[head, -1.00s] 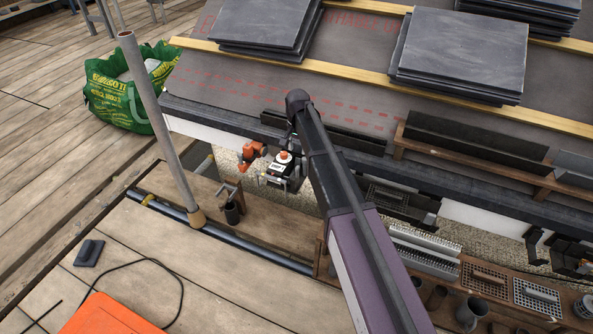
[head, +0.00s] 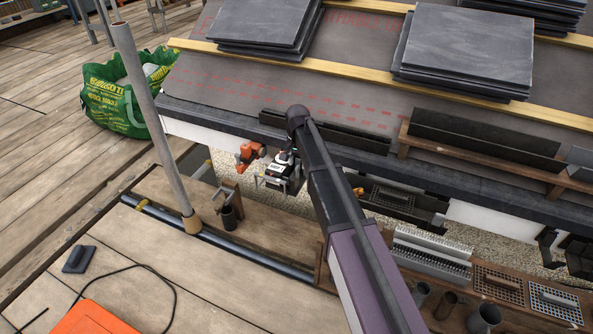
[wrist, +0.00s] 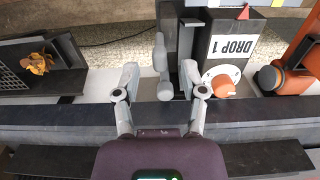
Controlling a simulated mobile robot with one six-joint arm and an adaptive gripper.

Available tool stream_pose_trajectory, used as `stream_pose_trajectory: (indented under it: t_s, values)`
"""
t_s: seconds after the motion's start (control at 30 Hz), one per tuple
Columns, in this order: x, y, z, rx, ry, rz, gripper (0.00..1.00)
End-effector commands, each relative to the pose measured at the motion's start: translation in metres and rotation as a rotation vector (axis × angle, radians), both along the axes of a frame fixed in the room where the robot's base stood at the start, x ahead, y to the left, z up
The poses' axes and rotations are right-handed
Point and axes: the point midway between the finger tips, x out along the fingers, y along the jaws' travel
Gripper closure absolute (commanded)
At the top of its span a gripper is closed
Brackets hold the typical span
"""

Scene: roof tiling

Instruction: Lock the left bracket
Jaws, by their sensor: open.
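My gripper (wrist: 160,82) is open in the wrist view, its two grey fingers spread apart. A rounded grey lever-like part (wrist: 162,65) stands in line with the gap between the fingertips; contact cannot be told. I cannot tell for certain whether it belongs to the left bracket. Right of it is a dark box labelled "DROP 1" (wrist: 232,47) with an orange knob (wrist: 222,87) on a white disc close to the right finger. In the head view, the box (head: 279,170) sits below the roof edge, partly behind my arm. My gripper is hidden there.
An orange fitting (head: 249,152) is left of the box. A dark gutter piece (head: 400,203) with orange debris (wrist: 38,60) lies on the other side. The dark roof edge (wrist: 260,110) runs across the wrist view. Slate stacks (head: 460,50) lie on the roof; a grey pole (head: 150,115) stands left.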

Motion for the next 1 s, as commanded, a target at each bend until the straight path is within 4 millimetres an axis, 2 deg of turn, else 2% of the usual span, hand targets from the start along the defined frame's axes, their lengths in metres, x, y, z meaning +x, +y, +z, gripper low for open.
stream_pose_trajectory:
  t_s: [0.03, 0.23, 0.7, 0.8, 0.9, 1.0]
  values:
    - [0.0000, 0.0001, -0.0068, 0.000, 0.000, 0.000, 0.46]
    - [-0.0001, 0.0001, -0.0146, 0.000, 0.000, 0.000, 0.46]
    - [-0.0001, 0.0004, -0.0162, 0.000, 0.000, 0.000, 0.46]
    - [-0.0002, 0.0004, -0.0162, 0.000, 0.000, 0.000, 0.75]
    - [0.0000, 0.0005, -0.0162, 0.000, 0.000, 0.000, 1.00]
    - [-0.0002, 0.0005, -0.0162, 0.000, 0.000, 0.001, 1.00]
